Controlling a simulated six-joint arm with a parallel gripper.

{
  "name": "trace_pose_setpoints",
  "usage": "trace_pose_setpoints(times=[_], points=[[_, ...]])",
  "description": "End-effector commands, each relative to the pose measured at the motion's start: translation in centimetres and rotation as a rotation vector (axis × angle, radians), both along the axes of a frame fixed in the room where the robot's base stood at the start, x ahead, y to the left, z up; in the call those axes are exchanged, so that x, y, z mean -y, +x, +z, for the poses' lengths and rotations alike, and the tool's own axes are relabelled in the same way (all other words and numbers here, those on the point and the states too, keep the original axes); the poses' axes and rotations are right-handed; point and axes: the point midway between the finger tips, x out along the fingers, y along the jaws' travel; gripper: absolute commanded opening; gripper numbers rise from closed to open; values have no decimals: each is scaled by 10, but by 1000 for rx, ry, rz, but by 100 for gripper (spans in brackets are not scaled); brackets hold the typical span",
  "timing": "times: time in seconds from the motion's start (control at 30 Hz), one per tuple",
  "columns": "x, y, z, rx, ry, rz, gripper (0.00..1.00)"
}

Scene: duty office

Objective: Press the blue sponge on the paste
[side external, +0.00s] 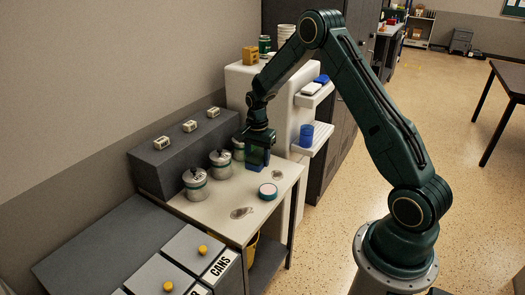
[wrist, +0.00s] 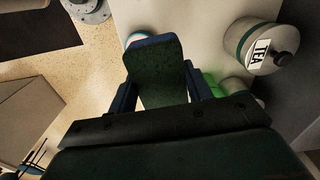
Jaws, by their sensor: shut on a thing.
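My gripper (side external: 261,148) is shut on the blue sponge (side external: 255,161), which hangs upright below the fingers over the back part of the pale counter (side external: 215,200). In the wrist view, the sponge (wrist: 155,72) stands between the two fingers of my gripper (wrist: 158,90), its broad face looking dark green in shade and its end edge blue. A low round tin, apparently the paste (side external: 268,191), has a teal rim and pale pinkish top. It sits apart from the sponge, nearer the counter's front edge. In the wrist view, the sponge hides most of the tin (wrist: 132,38).
Lidded canisters (side external: 195,184) stand left of my gripper; one labelled TEA (wrist: 258,47) is close in the wrist view. Dark smears (side external: 241,212) and (side external: 277,175) mark the counter. A white cabinet with shelves (side external: 310,135) rises behind.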

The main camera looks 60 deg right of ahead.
Motion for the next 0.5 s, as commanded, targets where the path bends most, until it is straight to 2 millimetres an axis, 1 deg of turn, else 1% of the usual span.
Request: trace_pose_setpoints(times=[0.03,0.2,0.33,0.5], points=[[1,-9,-6,-3,1,-1,31],[4,-30,-19,-1,1,-1,31],[4,-38,-24,0,0,1,31],[4,-41,-25,0,0,1,31]])
